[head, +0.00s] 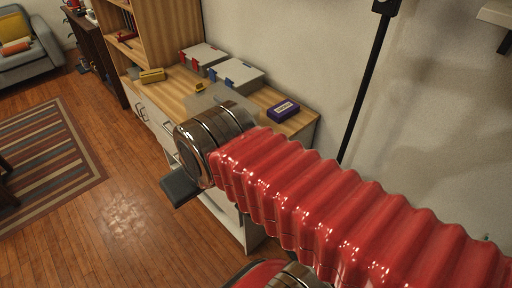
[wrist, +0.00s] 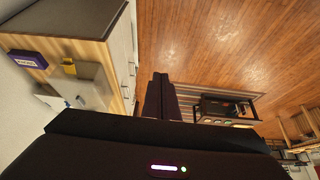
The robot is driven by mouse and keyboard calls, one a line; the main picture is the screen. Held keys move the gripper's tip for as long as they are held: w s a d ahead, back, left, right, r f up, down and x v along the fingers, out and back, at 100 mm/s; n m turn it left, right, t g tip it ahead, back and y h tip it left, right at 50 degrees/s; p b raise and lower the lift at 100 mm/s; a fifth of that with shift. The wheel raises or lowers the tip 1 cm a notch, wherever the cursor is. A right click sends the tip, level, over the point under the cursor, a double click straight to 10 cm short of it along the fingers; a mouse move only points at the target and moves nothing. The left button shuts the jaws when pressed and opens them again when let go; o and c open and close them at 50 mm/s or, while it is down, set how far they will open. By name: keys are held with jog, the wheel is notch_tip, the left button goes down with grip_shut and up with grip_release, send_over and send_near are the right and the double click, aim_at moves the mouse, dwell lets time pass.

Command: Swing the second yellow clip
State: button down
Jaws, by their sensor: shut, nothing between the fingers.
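A low grey case (head: 213,95) lies on the wooden cabinet top, partly hidden behind my arm in the head view. One yellow clip (head: 200,87) shows at its far left edge; a second yellow clip cannot be made out there. In the wrist view a yellow clip (wrist: 69,67) shows beside a grey case (wrist: 92,84); I cannot tell which clip it is. My gripper (wrist: 161,94) is shut and empty, its dark fingers together. It is out over the floor in front of the cabinet, apart from the case. In the head view only its dark body (head: 180,187) shows.
Behind on the cabinet top (head: 178,92) stand a box with red clips (head: 203,53) and one with blue clips (head: 241,72). A purple box (head: 283,109) lies at the right, a yellow object (head: 152,76) at the left. A black pole (head: 362,85) stands right. The floor (head: 125,200) is clear.

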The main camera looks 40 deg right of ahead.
notch_tip(320, 180, down, 9)
jog(key=m+g+y, duration=0.5)
jog(key=m, duration=0.2)
jog(key=w+d+f+m+t+y, duration=0.3)
jog(key=w+m+t+y, duration=0.1)
jog(key=w+m+y, duration=0.3)
jog(key=w+d+f+m+t+h, duration=0.25)
jog(key=d+m+t, duration=0.4)
jog(key=d, duration=0.35)
jog(key=w+d+f+m+t+h, duration=0.1)
jog(key=d+f+m+t+h, duration=0.1)
jog(key=d+f+m+t, duration=0.45)
jog(key=s+d+f+m+h, duration=0.1)
jog(key=s+d+m+h, duration=0.1)
jog(key=d, duration=0.4)
jog(key=s+d+f+m+t+h, duration=0.1)
jog(key=s+d+m+h, duration=0.1)
jog(key=d+m+h, duration=0.3)
jog(key=shift+s+d+f+m+t, duration=0.3)
jog(key=shift+s+d+f+m, duration=0.05)
jog(key=shift+d+m, duration=0.55)
jog(key=shift+w+a, duration=0.1)
